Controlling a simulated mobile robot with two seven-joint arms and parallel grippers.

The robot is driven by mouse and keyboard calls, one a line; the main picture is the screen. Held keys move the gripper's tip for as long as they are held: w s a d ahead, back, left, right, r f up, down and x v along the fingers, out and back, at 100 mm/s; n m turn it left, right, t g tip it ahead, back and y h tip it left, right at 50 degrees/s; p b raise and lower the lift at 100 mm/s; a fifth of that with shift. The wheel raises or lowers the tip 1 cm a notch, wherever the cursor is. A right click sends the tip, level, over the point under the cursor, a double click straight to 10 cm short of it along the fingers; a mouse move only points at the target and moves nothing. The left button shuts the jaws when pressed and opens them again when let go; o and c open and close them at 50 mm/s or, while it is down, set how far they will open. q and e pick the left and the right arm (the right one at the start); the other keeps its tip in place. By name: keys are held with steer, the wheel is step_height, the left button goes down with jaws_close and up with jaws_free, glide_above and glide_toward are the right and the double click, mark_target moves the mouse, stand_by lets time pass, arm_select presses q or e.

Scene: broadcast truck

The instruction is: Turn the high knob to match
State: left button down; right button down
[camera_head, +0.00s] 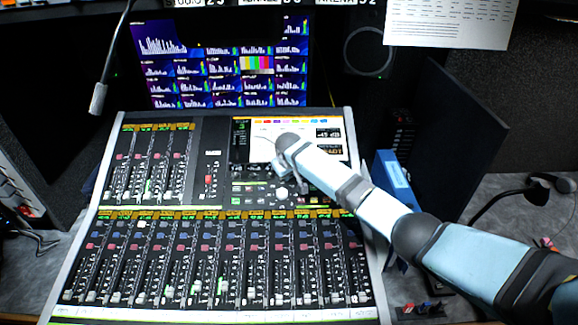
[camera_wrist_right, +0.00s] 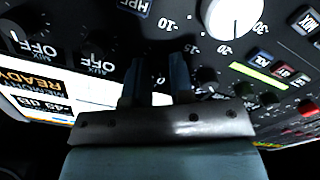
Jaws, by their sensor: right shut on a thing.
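The mixing console (camera_head: 215,190) fills the middle of the head view, with a lit screen at its top right. My right arm reaches in from the right over this screen. In the right wrist view my right gripper (camera_wrist_right: 155,78) has its two dark fingers down at the panel, closed on a small dark knob that is mostly hidden between them. Its label and pointer cannot be read. A large white knob (camera_wrist_right: 232,14) is just beyond, to the upper right; it also shows in the head view (camera_head: 282,193). My left gripper is not in view.
Rows of faders (camera_head: 215,265) cover the lower console. Behind stands a monitor (camera_head: 225,65) with bar graphs. A microphone (camera_head: 98,98) hangs at the left. A blue box (camera_head: 392,178) stands right of the console. Other dark knobs (camera_wrist_right: 95,55) marked OFF are left of the fingers.

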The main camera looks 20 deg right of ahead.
steer(key=n+p, duration=0.1)
steer(key=n, duration=0.2)
steer(key=shift+r+p, duration=0.1)
steer(key=shift+p, duration=0.2)
steer(key=shift+n+p, duration=0.3)
steer(key=shift+n, duration=0.5)
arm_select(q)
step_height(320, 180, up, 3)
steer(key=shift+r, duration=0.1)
arm_select(e)
steer(key=shift+a, duration=0.1)
steer(key=shift+n, duration=0.4)
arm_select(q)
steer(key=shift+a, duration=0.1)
arm_select(e)
steer(key=c, duration=1)
jaws_free()
steer(key=v, duration=1.3)
steer(key=shift+s+r, duration=0.15)
steer(key=shift+r, duration=0.15)
